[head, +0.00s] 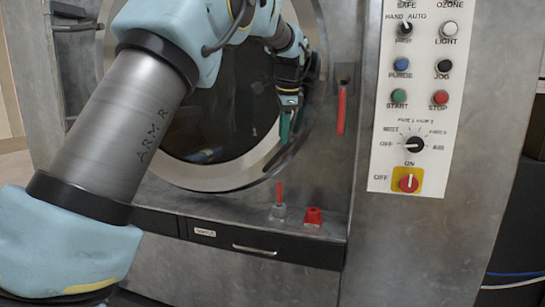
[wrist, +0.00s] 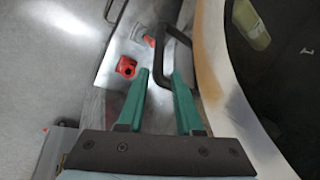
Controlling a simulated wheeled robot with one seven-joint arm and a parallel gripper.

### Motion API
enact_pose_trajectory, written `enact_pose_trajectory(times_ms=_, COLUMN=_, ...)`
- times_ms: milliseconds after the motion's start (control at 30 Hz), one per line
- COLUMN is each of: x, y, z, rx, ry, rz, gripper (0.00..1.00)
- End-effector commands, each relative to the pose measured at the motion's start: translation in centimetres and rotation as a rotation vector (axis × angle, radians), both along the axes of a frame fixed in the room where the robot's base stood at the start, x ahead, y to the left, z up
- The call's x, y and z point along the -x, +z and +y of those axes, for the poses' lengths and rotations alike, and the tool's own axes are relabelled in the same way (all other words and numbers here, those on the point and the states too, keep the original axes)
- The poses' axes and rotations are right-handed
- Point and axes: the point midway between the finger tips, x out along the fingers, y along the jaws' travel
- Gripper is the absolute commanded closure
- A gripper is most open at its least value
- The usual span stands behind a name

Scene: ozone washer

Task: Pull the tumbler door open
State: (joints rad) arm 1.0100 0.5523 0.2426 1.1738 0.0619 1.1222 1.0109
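The tumbler door (head: 215,181) is a large round metal ring around dark glass on the front of the washer. In the head view it looks closed, though my arm covers part of it. My gripper (head: 287,135) is at the right side of the door ring. In the wrist view, the two green fingers of my gripper (wrist: 160,74) are apart. A black bent handle bar (wrist: 160,55) beside the door rim (wrist: 212,60) reaches into the gap between the fingertips. I cannot tell whether either finger touches it.
A control panel (head: 415,100) with knobs and buttons is to the right. A red lever (head: 341,112) hangs beside the door. A red fitting (head: 313,216) and a red-handled valve (head: 279,200) stand on the ledge below. A black drawer (head: 215,236) is under the ledge.

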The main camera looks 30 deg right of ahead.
Motion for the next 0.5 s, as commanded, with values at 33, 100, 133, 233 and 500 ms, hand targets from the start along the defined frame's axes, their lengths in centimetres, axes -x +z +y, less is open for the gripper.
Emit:
enact_pose_trajectory(times_ms=33, x=-0.2, y=-0.7, z=0.1, rx=-0.004, ry=0.002, rz=0.003, gripper=0.66)
enact_pose_trajectory(times_ms=100, x=-0.6, y=-1.7, z=0.0, rx=-0.004, ry=0.003, rz=0.003, gripper=0.66)
enact_pose_trajectory(times_ms=133, x=-0.8, y=-2.2, z=0.0, rx=-0.005, ry=0.004, rz=0.004, gripper=0.66)
enact_pose_trajectory(times_ms=233, x=-1.4, y=-4.1, z=-0.2, rx=-0.004, ry=0.004, rz=0.004, gripper=0.66)
enact_pose_trajectory(times_ms=500, x=-2.9, y=-8.1, z=-0.6, rx=-0.001, ry=0.004, rz=0.003, gripper=0.66)
